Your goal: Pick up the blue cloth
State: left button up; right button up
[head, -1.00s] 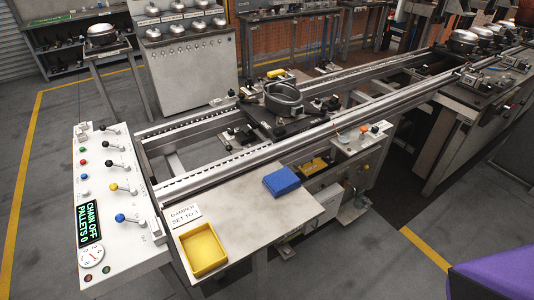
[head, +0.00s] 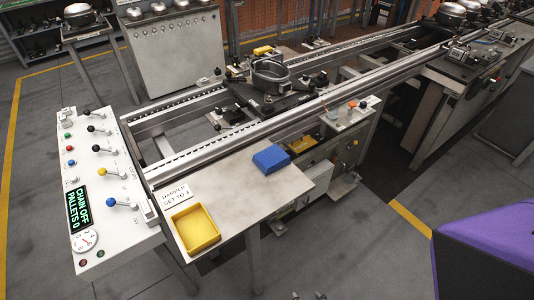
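The blue cloth (head: 271,159) lies folded in a thick block on the light side table, near its back right edge. It sits beside the conveyor's front rail and apart from the yellow tray. Neither of my grippers shows clearly in the head view. Nothing is touching the cloth.
The yellow tray (head: 195,229) and a "DAMPER" sign (head: 175,195) are on the same table (head: 235,193). The lever panel (head: 108,190) stands to the left. The conveyor rail (head: 300,109) runs behind the cloth. A purple-topped block (head: 490,245) fills the lower right.

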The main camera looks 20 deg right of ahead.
aim_at(269, 161)
jog(key=i+l+u, duration=0.2)
jog(key=l, duration=0.7)
jog(key=l+u, duration=0.2)
jog(key=l, duration=0.7)
